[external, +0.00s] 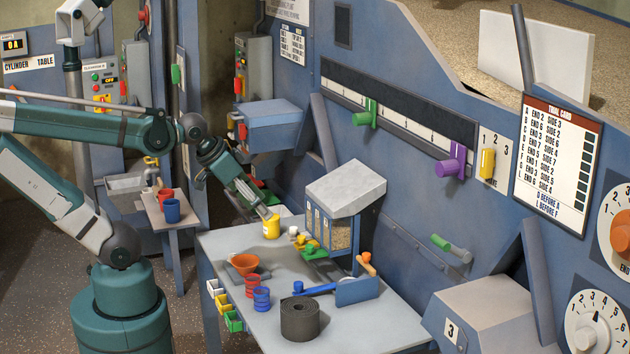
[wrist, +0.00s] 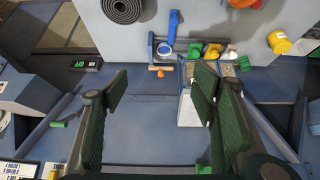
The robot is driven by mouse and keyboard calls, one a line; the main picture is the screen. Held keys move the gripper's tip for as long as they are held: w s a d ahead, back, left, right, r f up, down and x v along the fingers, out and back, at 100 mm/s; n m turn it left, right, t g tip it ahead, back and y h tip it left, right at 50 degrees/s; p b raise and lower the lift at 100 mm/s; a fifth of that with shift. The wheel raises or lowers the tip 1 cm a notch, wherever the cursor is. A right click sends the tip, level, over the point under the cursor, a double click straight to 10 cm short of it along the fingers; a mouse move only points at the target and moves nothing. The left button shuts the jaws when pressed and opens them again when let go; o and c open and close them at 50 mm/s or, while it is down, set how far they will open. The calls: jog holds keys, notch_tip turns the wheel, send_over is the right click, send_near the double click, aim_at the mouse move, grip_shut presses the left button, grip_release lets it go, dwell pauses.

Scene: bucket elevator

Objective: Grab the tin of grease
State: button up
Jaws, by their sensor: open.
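The tin of grease appears to be the yellow tin (external: 272,229), standing on the far left part of the grey workbench (external: 375,325). In the wrist view the yellow tin (wrist: 279,43) is at the upper right, outside the jaws and beyond the right finger. My gripper (external: 262,208) comes down from the upper left, its end close to the tin in the external view; its exact gap to the tin is unclear. In the wrist view my gripper (wrist: 160,80) is open, with its dark green pads wide apart and nothing between them.
The blue cabinet wall (external: 400,190) rises behind the bench.

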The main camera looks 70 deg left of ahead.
jog(key=w+a+f+n+t+b, duration=0.1)
jog(key=w+a+f+b, duration=0.3)
jog(key=w+a, duration=0.55)
jog(key=n+t+y+b, duration=0.3)
jog(key=y+b, duration=0.1)
jog(key=b, duration=0.1)
send_over(271, 226)
jog(key=d, duration=1.4)
notch_tip(271, 226, down, 15)
jog(key=s+a+f+n+y+b, duration=0.1)
jog(key=s+a+f, duration=0.1)
jog(key=a+f, duration=0.2)
jog(key=s+a+f+y+b, duration=0.1)
jog(key=s+a+f, duration=0.2)
jog(key=a, duration=0.6)
jog(key=shift+a+f+n+y+b, duration=0.3)
jog(key=shift+f+n+b, duration=0.1)
jog(key=shift+f, duration=0.25)
jog(key=shift+w, duration=0.1)
jog(key=shift+x, duration=1.15)
jog(key=shift+b+x, duration=0.4)
jog(key=shift+x, duration=2.25)
